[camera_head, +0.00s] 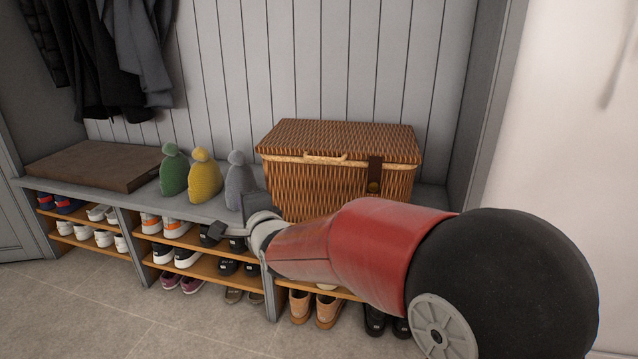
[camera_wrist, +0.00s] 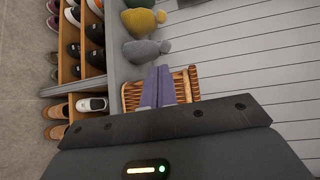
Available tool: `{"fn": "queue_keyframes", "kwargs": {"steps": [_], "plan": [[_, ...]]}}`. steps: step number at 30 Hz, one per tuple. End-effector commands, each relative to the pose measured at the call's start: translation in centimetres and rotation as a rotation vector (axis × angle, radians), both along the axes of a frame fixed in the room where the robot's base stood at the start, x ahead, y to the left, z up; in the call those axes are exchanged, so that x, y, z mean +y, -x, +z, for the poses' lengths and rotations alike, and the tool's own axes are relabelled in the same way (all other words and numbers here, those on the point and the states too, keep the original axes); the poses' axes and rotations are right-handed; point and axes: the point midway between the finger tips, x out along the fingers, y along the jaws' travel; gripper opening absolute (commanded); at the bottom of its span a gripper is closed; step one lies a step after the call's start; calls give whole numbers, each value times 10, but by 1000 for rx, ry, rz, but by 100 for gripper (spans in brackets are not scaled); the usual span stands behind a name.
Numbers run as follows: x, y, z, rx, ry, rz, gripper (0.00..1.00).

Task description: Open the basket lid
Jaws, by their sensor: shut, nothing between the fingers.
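A brown wicker basket (camera_head: 340,180) stands on the bench at the right, its lid (camera_head: 340,135) down on the body. A pale woven handle or trim piece (camera_head: 325,157) is at the lid's front edge, and a dark leather strap with a round clasp (camera_head: 374,178) hangs over the front right. My gripper (camera_head: 256,203) is low in front of the basket's left side. In the wrist view my gripper (camera_wrist: 160,85) has its fingers together and empty, with the basket (camera_wrist: 131,96) partly hidden behind them. My arm hides the basket's lower front.
Green (camera_head: 173,170), yellow (camera_head: 204,175) and grey (camera_head: 239,180) knitted sacks stand left of the basket, the grey one close to my gripper. A brown cushion (camera_head: 95,165) lies further left. Shoes fill the shelves below. Coats (camera_head: 130,50) hang upper left. A grey side panel (camera_head: 480,120) stands right.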

Motion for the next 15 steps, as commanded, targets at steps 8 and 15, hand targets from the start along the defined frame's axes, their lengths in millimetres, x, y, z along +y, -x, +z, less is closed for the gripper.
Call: {"fn": "queue_keyframes", "kwargs": {"steps": [8,15], "plan": [[-91,-8,-9,66,-1147,-464,0],[-133,2,-21,-3,-1533,-617,0]]}}
